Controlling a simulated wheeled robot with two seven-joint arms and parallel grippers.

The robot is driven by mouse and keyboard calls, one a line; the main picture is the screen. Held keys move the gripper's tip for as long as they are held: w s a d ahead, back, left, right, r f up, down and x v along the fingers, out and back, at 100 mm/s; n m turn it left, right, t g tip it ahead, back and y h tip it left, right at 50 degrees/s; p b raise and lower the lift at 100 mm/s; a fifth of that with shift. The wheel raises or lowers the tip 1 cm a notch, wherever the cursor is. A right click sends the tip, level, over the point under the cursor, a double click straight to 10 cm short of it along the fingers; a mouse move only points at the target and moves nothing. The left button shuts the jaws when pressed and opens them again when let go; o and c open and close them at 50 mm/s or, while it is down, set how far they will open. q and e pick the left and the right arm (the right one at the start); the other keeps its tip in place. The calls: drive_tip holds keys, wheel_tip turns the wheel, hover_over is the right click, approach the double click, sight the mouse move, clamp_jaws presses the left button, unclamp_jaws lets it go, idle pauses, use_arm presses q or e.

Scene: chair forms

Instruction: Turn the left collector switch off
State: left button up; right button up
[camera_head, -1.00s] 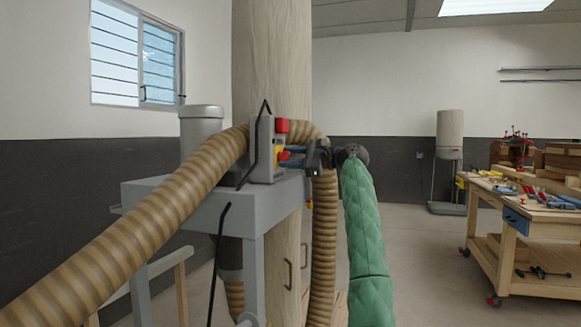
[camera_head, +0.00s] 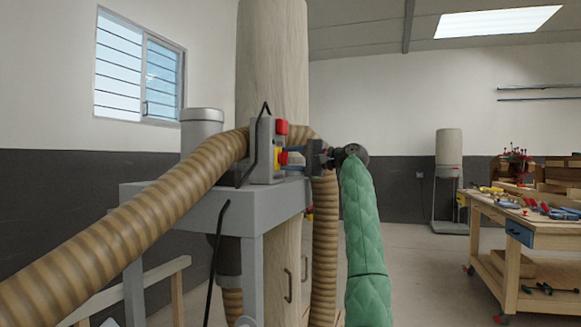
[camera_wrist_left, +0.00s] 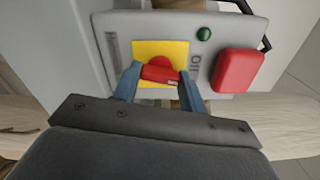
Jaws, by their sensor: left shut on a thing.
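The near dust collector (camera_head: 215,205) has a grey switch box (camera_head: 264,150) on its frame. The box carries a red rotary switch (camera_head: 283,158) on a yellow plate (camera_head: 278,157), and a red block above it. In the left wrist view the red switch handle (camera_wrist_left: 160,74) lies nearly crosswise on the yellow plate (camera_wrist_left: 176,50). My left gripper (camera_wrist_left: 160,80) has its two blue fingers on either side of this handle, shut on it. In the head view my left gripper (camera_head: 291,156) reaches the box from the right, with my green-sleeved arm below. My right gripper is not in view.
A ribbed tan hose (camera_head: 150,220) runs across the front left, and another (camera_head: 325,245) hangs beside my arm. A second collector (camera_head: 449,160) stands by the back wall. A workbench (camera_head: 520,225) with tools is at the right. Open floor lies between.

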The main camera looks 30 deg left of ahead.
use_arm(q)
drive_tip(key=shift+f+n+b, duration=0.1)
drive_tip(key=shift+n+b, duration=0.55)
drive_tip(key=shift+n, duration=0.55)
drive_tip(key=o, duration=1)
drive_tip(key=v, duration=0.8)
